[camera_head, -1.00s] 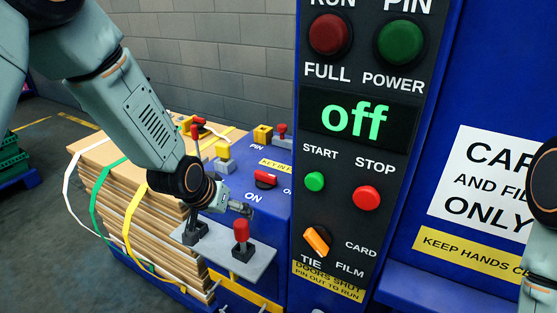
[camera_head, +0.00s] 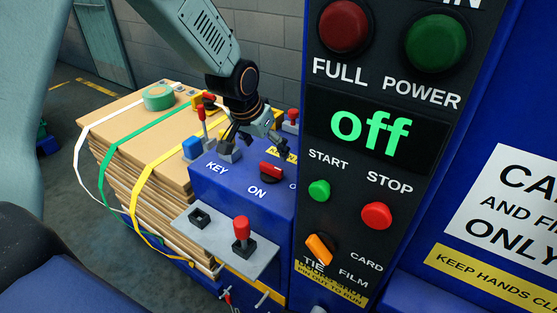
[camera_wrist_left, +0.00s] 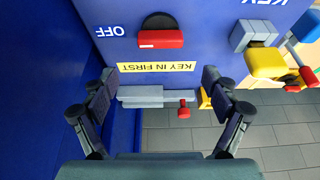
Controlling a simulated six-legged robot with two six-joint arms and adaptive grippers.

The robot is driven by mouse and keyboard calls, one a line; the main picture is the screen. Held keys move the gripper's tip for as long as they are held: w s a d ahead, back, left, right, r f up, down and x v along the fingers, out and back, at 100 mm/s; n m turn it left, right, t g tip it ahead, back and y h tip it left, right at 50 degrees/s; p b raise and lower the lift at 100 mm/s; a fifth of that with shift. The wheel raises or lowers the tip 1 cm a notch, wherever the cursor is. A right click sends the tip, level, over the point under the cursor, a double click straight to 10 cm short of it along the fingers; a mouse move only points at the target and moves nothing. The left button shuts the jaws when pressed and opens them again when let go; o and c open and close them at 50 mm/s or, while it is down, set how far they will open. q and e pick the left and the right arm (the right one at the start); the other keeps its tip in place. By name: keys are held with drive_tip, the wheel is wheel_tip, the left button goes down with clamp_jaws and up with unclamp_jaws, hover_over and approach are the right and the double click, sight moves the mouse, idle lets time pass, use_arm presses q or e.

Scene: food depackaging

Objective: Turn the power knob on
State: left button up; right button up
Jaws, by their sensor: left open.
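The red power knob (camera_head: 271,171) sits on a black disc on the blue box, above the word ON. In the left wrist view the red knob (camera_wrist_left: 160,39) lies crosswise, its white mark on the side of the word OFF. The green display (camera_head: 370,131) reads "off". My left gripper (camera_head: 258,143) is open and empty, pointing down just behind the knob in the head view. In the wrist view the open fingers of the gripper (camera_wrist_left: 158,92) are spread below the knob, apart from it. My right gripper is not in view.
A yellow label (camera_wrist_left: 158,67) reads KEY IN FIRST. A blue block (camera_head: 192,148) stands near the word KEY. A grey plate (camera_head: 205,238) with a red-topped lever (camera_head: 241,230) juts from the box front. Strapped cardboard (camera_head: 115,165) is at left; the control panel (camera_head: 335,215) rises close at right.

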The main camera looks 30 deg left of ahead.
sight(270, 167)
use_arm(q)
drive_tip(key=x, duration=0.7)
drive_tip(key=shift+s+a+f+b, duration=0.25)
drive_tip(key=shift+s+f+b, duration=0.05)
drive_tip(key=shift+s+b, duration=0.1)
drive_tip(key=shift+w+d+f, duration=0.1)
drive_tip(key=shift+d+f, duration=0.05)
drive_tip(key=shift+d, duration=0.1)
drive_tip(key=shift+s, duration=0.25)
drive_tip(key=shift+c, duration=0.2)
